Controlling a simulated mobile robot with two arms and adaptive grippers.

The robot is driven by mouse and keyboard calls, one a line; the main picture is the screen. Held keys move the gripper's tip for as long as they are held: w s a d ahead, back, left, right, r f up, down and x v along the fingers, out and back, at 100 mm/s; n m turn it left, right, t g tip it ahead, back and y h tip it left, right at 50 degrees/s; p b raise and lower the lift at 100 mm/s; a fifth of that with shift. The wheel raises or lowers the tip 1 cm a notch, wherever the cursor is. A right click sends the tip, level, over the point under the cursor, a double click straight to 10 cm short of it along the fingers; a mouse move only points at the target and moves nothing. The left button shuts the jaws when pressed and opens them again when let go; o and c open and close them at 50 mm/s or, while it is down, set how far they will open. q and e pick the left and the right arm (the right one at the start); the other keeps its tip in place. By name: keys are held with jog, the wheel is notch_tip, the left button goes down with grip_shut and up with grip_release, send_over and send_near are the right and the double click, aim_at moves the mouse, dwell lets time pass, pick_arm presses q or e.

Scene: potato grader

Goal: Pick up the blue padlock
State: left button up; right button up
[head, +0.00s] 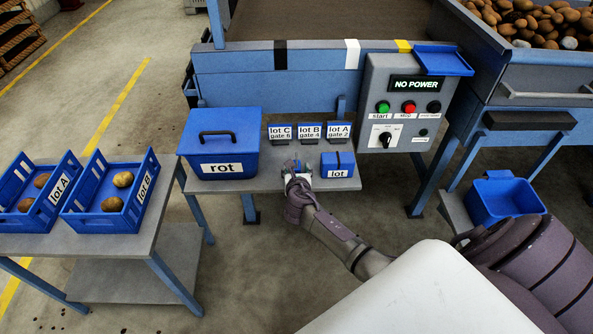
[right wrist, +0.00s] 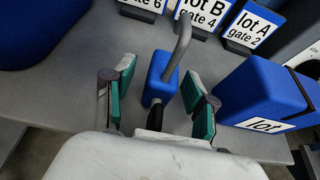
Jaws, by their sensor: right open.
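The blue padlock (right wrist: 160,78) with its grey shackle stands on the grey table (right wrist: 60,98) in the right wrist view. My right gripper (right wrist: 159,82) is open, with a green-padded finger on each side of the padlock; I see gaps between the pads and the body. In the head view my right gripper (head: 297,170) is at the front of the small table, and the padlock is mostly hidden by it. My left gripper is not in view.
The blue lot box (head: 338,165) stands close on the right. The blue rot bin (head: 222,140) is on the left. Lot signs (head: 310,132) stand behind. The control panel (head: 408,105) reads NO POWER. Two crates (head: 112,200) hold potatoes on the left table.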

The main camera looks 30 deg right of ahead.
jog(key=shift+w+d+f, duration=0.1)
jog(key=shift+w, duration=0.05)
grip_shut()
dwell(0.4)
